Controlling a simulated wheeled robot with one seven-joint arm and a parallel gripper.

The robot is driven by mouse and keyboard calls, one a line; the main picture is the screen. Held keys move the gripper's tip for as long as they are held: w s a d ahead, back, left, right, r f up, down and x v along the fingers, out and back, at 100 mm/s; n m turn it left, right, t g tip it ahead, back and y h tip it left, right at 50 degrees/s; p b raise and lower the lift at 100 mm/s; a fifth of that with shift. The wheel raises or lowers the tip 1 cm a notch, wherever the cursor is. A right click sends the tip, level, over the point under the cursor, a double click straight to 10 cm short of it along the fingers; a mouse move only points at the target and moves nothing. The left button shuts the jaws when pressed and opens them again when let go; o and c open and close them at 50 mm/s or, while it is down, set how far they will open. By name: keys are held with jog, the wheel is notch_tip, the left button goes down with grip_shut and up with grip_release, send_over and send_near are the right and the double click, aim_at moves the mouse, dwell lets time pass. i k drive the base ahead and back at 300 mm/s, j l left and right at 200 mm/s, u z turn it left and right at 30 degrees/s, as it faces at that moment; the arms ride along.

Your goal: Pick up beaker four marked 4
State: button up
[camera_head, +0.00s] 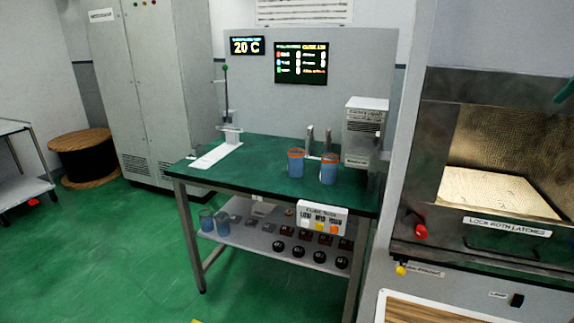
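Two beakers with blue contents and orange rims stand upright on the green table top: a left beaker (296,165) and a right beaker (328,172). Two more bluish beakers stand at the left end of the lower shelf, a left one (206,221) and a right one (222,225). No number can be read on any of them, so I cannot tell which is marked 4. My gripper is not in view.
The green table (265,150) carries a white stand (215,152) and a grey device (366,133). A grey chamber (490,240) stands at right. Green floor (120,240) is open at left.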

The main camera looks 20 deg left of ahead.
aim_at(296, 155)
jog(key=j+z, duration=0.15)
jog(key=j, duration=0.45)
jog(key=j+z, duration=0.15)
jog(key=j, duration=0.5)
jog(key=j+z, duration=0.2)
jog(key=j, duration=0.4)
jog(key=k+j+z, duration=0.15)
jog(key=j, duration=0.45)
jog(key=j+z, duration=0.15)
jog(key=j, duration=0.5)
jog(key=j+z, duration=0.1)
jog(key=j, duration=0.35)
jog(key=j+z, duration=0.15)
jog(key=j, duration=0.3)
jog(key=k+j+z, duration=0.1)
jog(key=j, duration=0.3)
jog(key=k+j+z, duration=0.15)
jog(key=j, duration=0.3)
jog(key=j+z, duration=0.1)
jog(key=j, duration=0.8)
